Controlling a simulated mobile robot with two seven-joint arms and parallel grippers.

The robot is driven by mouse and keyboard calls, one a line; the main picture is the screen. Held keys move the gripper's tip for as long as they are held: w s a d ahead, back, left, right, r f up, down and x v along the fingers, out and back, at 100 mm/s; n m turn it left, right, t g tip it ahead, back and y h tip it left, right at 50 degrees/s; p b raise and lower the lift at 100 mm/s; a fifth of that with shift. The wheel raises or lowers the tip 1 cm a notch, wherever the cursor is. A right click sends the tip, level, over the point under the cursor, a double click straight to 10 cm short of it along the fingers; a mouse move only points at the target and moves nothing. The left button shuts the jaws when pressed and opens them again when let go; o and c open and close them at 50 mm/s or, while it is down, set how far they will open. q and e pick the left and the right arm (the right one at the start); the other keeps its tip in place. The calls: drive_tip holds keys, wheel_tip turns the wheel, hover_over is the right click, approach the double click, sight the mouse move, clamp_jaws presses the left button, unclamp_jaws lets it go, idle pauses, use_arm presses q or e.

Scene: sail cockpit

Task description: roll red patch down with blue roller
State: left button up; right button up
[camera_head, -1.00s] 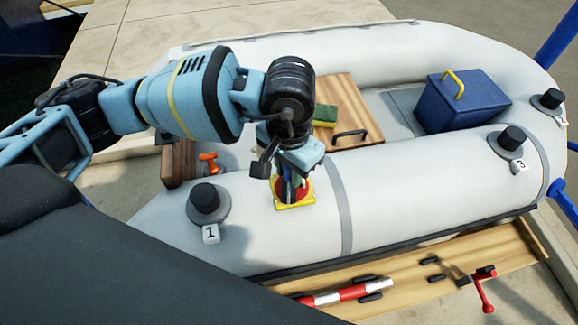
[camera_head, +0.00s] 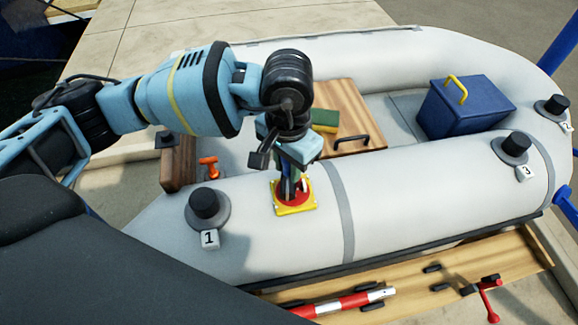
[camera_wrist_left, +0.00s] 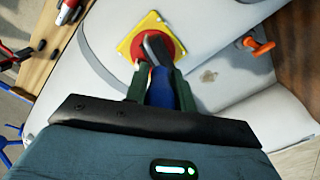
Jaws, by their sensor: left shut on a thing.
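The red round patch (camera_head: 298,198) lies on a yellow square (camera_head: 296,210) on the raft's near grey tube. Both also show in the left wrist view, the red patch (camera_wrist_left: 176,45) on the yellow square (camera_wrist_left: 126,46). My left gripper (camera_head: 291,180) is shut on the blue roller (camera_wrist_left: 160,90), just over the patch. The roller's blue handle sits between the green fingers, and its dark head points at the patch. It overlaps the red in both views; I cannot tell whether it touches. My right gripper is not in view.
Black valves labelled 1 (camera_head: 205,203) and 3 (camera_head: 515,143) stand up from the near tube. An orange handle (camera_head: 208,166) is left of the patch. A wooden board (camera_head: 345,105) with a green-yellow sponge (camera_head: 325,120) and a blue box (camera_head: 465,105) are inside the raft.

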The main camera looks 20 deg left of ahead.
use_arm(q)
drive_tip(key=shift+s+d, duration=0.1)
drive_tip(key=shift+s, duration=0.1)
idle(0.5)
drive_tip(key=shift+s+d, duration=0.25)
drive_tip(key=shift+s, duration=0.15)
drive_tip(key=shift+s+d, duration=0.15)
drive_tip(key=shift+s, duration=0.05)
drive_tip(key=shift+s+d, duration=0.1)
drive_tip(key=shift+s, duration=0.1)
drive_tip(key=shift+w+f, duration=0.1)
drive_tip(key=shift+w, duration=0.05)
drive_tip(key=shift+w+a, duration=0.45)
drive_tip(key=shift+w, duration=0.1)
drive_tip(key=shift+w+a+b, duration=0.25)
drive_tip(key=shift+w+b, duration=0.1)
drive_tip(key=shift+b, duration=0.1)
idle(0.3)
drive_tip(key=shift+s+d, duration=0.2)
drive_tip(key=shift+s, duration=0.1)
